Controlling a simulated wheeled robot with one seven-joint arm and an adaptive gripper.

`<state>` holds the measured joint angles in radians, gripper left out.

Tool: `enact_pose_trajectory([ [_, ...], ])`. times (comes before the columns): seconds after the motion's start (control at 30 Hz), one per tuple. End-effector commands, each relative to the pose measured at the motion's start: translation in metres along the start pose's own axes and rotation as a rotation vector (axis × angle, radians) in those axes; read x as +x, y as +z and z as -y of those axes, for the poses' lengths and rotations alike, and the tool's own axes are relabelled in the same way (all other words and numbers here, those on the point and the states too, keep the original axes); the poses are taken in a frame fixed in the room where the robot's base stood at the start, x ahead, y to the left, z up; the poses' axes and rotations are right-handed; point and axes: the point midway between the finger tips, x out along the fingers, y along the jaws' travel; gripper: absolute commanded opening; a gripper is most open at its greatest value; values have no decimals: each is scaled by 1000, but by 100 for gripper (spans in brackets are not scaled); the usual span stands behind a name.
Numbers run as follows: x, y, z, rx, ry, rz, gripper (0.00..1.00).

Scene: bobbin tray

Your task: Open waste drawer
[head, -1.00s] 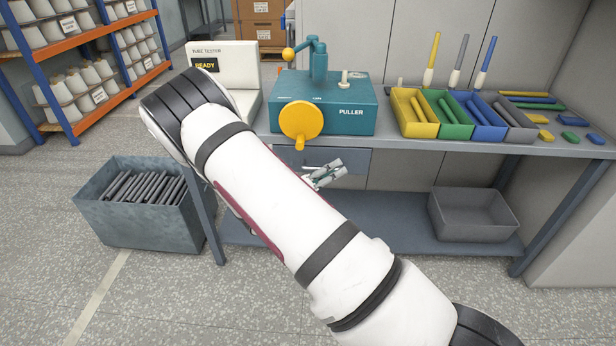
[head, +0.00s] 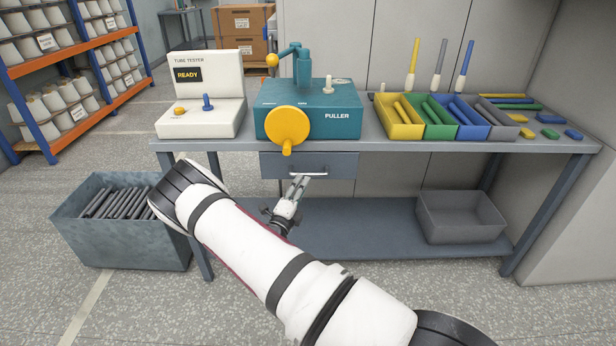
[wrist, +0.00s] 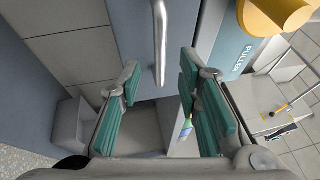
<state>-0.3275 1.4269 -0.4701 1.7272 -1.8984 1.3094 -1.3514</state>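The drawer (head: 340,166) is a blue-grey box under the tabletop, below the teal puller; its front looks flush and closed. Its silver bar handle (head: 309,174) is on the front and also shows in the wrist view (wrist: 160,45). My gripper (head: 300,188) is just in front of and below the handle in the head view. In the wrist view my gripper (wrist: 158,82) is open, its two teal-padded fingers apart. The handle lies ahead, in line with the gap between the fingers, with nothing held. Whether the fingertips reach either side of the bar cannot be told.
The puller (head: 340,97) with its yellow crank (head: 287,130) overhangs near the drawer. The tube tester (head: 205,110) reads READY. A bin of dark rods (head: 100,240) stands at left. A grey empty bin (head: 460,215) sits on the lower shelf. Colored trays (head: 435,131) are at right.

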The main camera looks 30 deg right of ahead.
Motion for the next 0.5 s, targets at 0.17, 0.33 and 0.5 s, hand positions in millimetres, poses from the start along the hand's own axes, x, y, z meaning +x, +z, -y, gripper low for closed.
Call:
enact_pose_trajectory([
  [0.17,33,-1,-1,1,-1,-3,32],
  [0.33,52,-1,0,0,-1,-1,32],
  [0.5,60,-1,0,0,-1,-1,32],
])
